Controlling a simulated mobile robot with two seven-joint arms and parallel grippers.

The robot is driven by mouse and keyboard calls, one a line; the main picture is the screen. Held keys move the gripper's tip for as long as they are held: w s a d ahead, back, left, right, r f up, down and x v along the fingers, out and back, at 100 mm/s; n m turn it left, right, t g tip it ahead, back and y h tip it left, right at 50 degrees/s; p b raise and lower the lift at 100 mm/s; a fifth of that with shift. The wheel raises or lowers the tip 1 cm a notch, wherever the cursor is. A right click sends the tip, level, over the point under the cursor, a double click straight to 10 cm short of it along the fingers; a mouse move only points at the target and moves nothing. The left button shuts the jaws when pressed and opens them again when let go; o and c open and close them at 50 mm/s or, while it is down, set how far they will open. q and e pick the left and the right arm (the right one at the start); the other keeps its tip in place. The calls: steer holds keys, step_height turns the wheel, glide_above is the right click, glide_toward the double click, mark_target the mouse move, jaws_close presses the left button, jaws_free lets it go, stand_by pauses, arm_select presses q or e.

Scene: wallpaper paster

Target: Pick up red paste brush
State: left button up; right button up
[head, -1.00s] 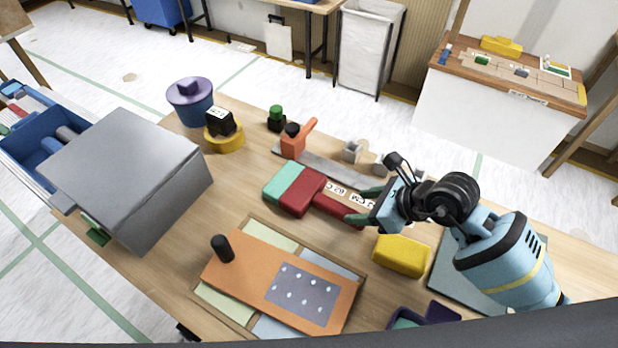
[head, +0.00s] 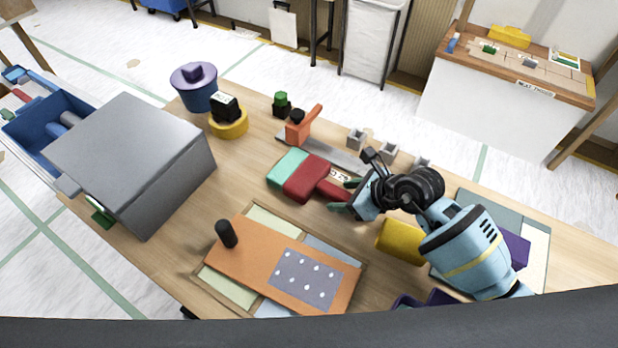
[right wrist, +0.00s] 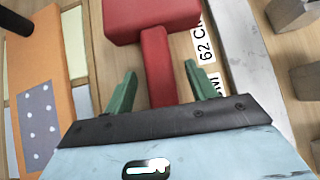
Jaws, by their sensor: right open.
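The red paste brush (head: 306,179) lies on the wooden table, with a wide red head, a teal end (head: 287,166) and a narrow red handle pointing at my right gripper. My right gripper (head: 345,194) is open, with its green fingers near the handle's end. In the right wrist view, the red handle (right wrist: 158,62) runs between the two fingers (right wrist: 157,84), with space on both sides, and the wide head is beyond them. Whether the fingers are level with the handle is hard to tell. My left gripper is not in view.
An orange board with a black knob (head: 240,255) lies at the front. A yellow block (head: 400,242) lies beside my right arm. A metal ruler with an orange handle (head: 304,125) and grey blocks (head: 357,138) lie behind the brush. A large grey box (head: 130,155) stands at left.

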steer(key=shift+w+a+f, duration=0.1)
steer(key=shift+a+f, duration=0.05)
steer(key=c, duration=1.1)
steer(key=shift+o, duration=0.2)
step_height(320, 180, up, 10)
steer(key=shift+r+p, duration=0.1)
steer(key=shift+p, duration=0.35)
